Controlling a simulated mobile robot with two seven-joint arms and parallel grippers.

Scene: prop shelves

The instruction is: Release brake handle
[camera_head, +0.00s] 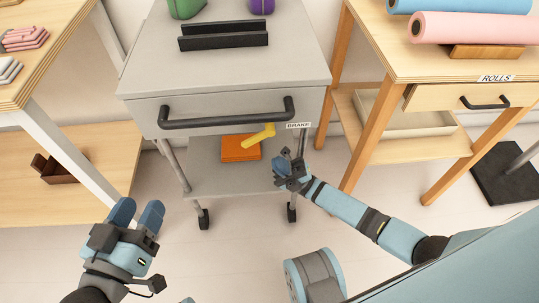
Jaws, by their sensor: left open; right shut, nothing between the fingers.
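The yellow brake handle (258,137) shows below the grey cart's (222,62) top section, left of a white BRAKE label (298,125). How it is mounted is hard to make out. My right gripper (291,158) is shut and empty, close to the cart's right front leg, just below the label. It is to the lower right of the yellow handle and looks apart from it. My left gripper (137,214) is open and empty at the lower left, over the floor in front of the cart.
A dark bar handle (227,112) spans the cart's front. An orange block (240,152) sits on its lower shelf (225,182). Wooden tables stand left (48,62) and right (395,62); the right one carries rolls (475,28).

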